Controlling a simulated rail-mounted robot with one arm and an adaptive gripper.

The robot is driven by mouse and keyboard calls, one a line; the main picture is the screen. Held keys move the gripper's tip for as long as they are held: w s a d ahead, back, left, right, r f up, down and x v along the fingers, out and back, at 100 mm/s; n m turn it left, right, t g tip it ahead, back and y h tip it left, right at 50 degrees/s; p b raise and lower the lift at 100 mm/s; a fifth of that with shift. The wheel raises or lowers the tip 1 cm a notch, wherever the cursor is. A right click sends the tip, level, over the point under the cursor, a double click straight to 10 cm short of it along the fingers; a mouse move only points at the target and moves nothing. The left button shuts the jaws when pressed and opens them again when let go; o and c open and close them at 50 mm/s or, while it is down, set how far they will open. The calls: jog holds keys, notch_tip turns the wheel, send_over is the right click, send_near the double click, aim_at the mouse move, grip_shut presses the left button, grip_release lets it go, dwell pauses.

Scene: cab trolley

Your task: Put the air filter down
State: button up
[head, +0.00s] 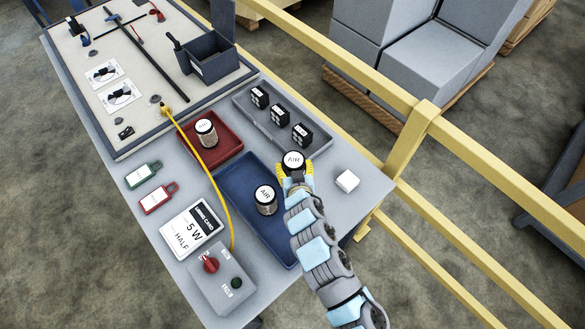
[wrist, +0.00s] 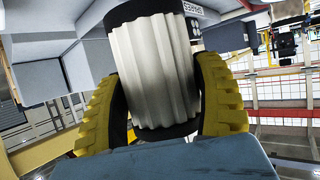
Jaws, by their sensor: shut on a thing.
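The air filter (head: 293,160), a pleated white cylinder with black ends and "AIR" on its top, is in my gripper (head: 295,174). In the wrist view the yellow ribbed fingers of my gripper (wrist: 165,105) are shut on both sides of the filter (wrist: 153,70). A second "AIR" filter (head: 265,199) stands upright in the blue tray. Another similar cylinder (head: 206,133) stands in the red tray (head: 228,148).
A grey tray (head: 246,110) holds several black blocks. A white cube (head: 347,181) sits right of my gripper. A yellow cable (head: 205,172) crosses the table to a grey switch box (head: 222,279). A yellow rail (head: 370,72) runs along the right side.

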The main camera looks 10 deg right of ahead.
jog(key=w+f, duration=0.1)
jog(key=f, duration=0.1)
jog(key=w+f, duration=0.2)
jog(key=shift+w+d+f, duration=0.15)
jog(key=shift+w+d, duration=0.05)
jog(key=shift+w, duration=0.1)
jog(key=shift+w+f+b, duration=0.25)
jog(key=shift+f+b, duration=0.05)
jog(key=shift+f, duration=1.55)
jog(key=shift+f, duration=0.1)
jog(key=o, duration=1.3)
jog(key=shift+c, duration=0.2)
jog(key=shift+s+r, duration=0.25)
jog(key=shift+r, duration=0.05)
jog(key=shift+o, duration=0.2)
jog(key=shift+v, duration=2.4)
